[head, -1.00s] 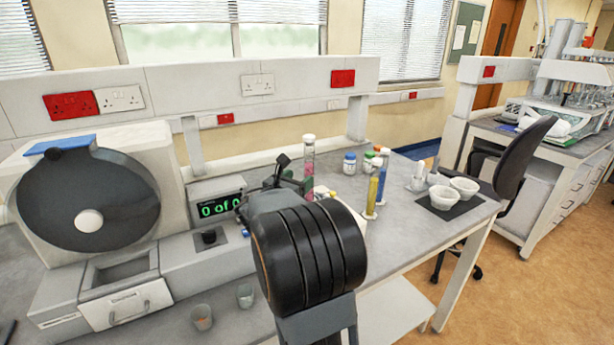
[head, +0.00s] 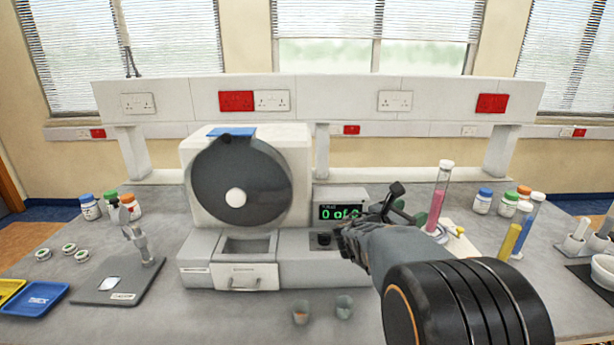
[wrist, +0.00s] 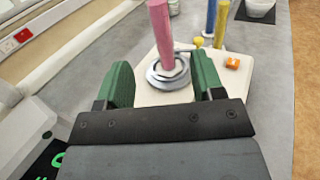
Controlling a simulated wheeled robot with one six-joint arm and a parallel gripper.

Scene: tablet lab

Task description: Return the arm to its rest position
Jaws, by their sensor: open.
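My gripper (wrist: 163,88) has two green fingers, held wide apart with nothing between them in the wrist view. In the head view my gripper (head: 408,208) is partly hidden behind my arm, just right of the machine's green display. A tube with pink contents (head: 436,198) stands upright just beyond it. In the wrist view the pink tube (wrist: 161,35) stands in a round grey base on a pale board (wrist: 140,95), ahead of the fingers and apart from them.
A white machine with a dark round disc (head: 240,180) and a display (head: 343,212) stands left of my arm. Two small cups (head: 301,313) sit in front. Yellow (head: 509,240) and blue (head: 531,225) tubes and several bottles stand right. A stand (head: 118,280) and trays (head: 35,298) are at left.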

